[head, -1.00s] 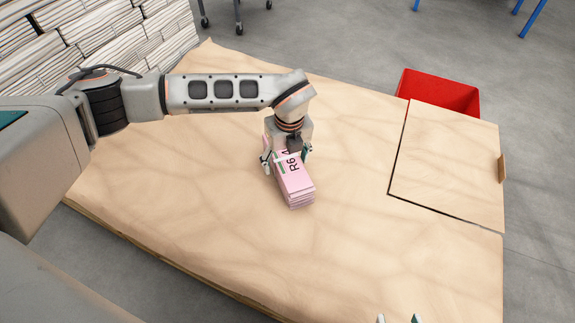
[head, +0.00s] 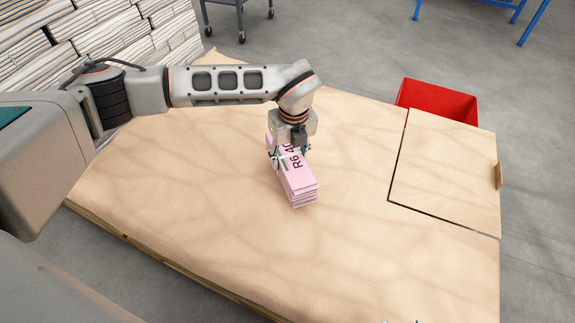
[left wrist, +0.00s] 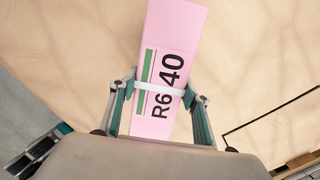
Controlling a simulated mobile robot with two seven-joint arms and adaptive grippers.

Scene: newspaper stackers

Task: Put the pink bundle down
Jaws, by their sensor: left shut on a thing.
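The pink bundle (head: 297,180) is a stack of pink papers with a white band and the print "R6 40" on top. It is at the middle of the wooden table (head: 200,220). My left gripper (head: 290,157) comes down from above and is shut on the bundle, one finger on each long side. In the left wrist view the bundle (left wrist: 170,60) lies between the two fingers (left wrist: 160,100), which grip near the white band. I cannot tell whether its underside touches the table. My right gripper shows at most as tiny tips at the bottom edge of the head view.
A red bin (head: 438,100) stands past the table's far right edge. A separate wooden panel (head: 448,168) with a dark gap around it is at the right. Stacked newspapers (head: 90,45) are at the back left. The table around the bundle is clear.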

